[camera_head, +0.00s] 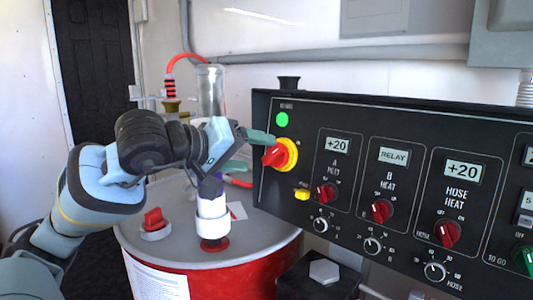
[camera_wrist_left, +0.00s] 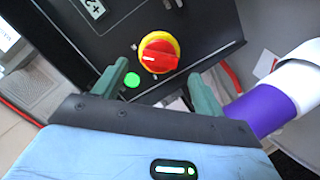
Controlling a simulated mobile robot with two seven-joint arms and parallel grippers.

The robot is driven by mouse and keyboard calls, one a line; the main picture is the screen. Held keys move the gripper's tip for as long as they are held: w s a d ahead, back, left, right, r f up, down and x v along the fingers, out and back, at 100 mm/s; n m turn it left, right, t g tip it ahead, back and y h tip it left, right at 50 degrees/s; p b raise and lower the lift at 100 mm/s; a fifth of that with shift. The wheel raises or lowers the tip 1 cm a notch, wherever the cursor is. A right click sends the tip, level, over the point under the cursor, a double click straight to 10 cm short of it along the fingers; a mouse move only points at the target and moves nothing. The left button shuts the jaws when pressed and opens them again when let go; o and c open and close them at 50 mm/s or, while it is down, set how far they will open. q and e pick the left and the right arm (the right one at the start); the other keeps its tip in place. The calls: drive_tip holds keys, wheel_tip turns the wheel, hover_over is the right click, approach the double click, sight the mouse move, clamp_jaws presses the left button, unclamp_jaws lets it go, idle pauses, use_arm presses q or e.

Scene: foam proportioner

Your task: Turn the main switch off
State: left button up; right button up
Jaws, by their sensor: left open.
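The main switch is a red rotary knob on a yellow round plate (camera_head: 289,150), at the left end of the black control panel. It also shows in the left wrist view (camera_wrist_left: 160,52), just beyond and between the fingertips. My left gripper (camera_head: 253,151) is open, with its two green fingers pointing at the knob from the left. In the left wrist view the fingers (camera_wrist_left: 162,82) are spread wide with nothing between them. The knob appears ungripped; I cannot tell whether a fingertip touches it. A round green light (camera_head: 282,120) above the switch is lit.
The black panel (camera_head: 350,112) carries several red knobs, small dials and lit displays to the right. A yellow button (camera_head: 302,194) sits below the switch. A red drum (camera_head: 265,262) with a grey lid and a white-and-purple fitting (camera_head: 212,215) stands below my gripper.

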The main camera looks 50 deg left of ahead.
sight(270, 155)
use_arm(q)
drive_tip(key=shift+p+x, duration=0.4)
drive_tip(key=shift+x, duration=2)
drive_tip(key=shift+c, duration=0.3)
drive_tip(key=c, duration=0.9)
